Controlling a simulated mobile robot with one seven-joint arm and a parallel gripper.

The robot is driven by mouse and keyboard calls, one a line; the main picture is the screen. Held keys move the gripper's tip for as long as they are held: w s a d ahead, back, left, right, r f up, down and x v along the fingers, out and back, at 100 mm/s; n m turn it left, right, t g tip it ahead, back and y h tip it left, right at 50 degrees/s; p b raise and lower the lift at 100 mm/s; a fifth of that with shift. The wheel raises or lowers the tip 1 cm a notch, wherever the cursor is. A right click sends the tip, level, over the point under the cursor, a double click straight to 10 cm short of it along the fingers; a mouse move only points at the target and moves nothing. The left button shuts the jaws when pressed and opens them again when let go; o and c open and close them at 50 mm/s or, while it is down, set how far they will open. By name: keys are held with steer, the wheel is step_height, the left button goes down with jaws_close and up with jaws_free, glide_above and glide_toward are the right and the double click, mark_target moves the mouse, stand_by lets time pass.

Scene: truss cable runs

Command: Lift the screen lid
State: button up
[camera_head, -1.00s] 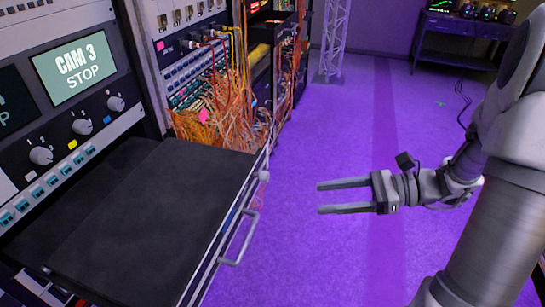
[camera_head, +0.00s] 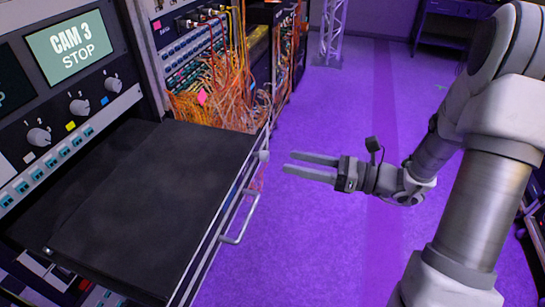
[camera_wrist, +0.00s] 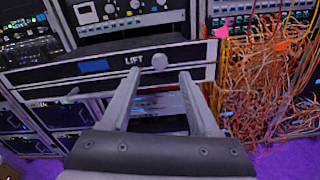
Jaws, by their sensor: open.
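The screen lid (camera_head: 150,210) is a flat black panel lying closed on a pulled-out rack drawer at the left of the head view. In the wrist view, the front edge (camera_wrist: 100,64) bears the word LIFT and a round pale knob (camera_wrist: 159,61). The knob also shows at the drawer's far front corner in the head view (camera_head: 264,155). My gripper (camera_head: 289,162) is open and empty, to the right of the knob and apart from it. In the wrist view, its fingers (camera_wrist: 158,74) point at the front edge, with the knob between the tips in the picture.
A metal bar handle (camera_head: 241,220) sticks out from the drawer front. Tangled orange cables (camera_head: 215,100) hang from the rack beyond the drawer. The CAM 3 STOP panel (camera_head: 75,45) stands behind the lid. Purple floor (camera_head: 300,250) is clear right of the drawer.

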mark_target(268, 156)
steer(key=x, duration=0.6)
steer(key=shift+a, duration=0.1)
steer(key=shift+c, duration=0.4)
jaws_close()
stand_by(0.9)
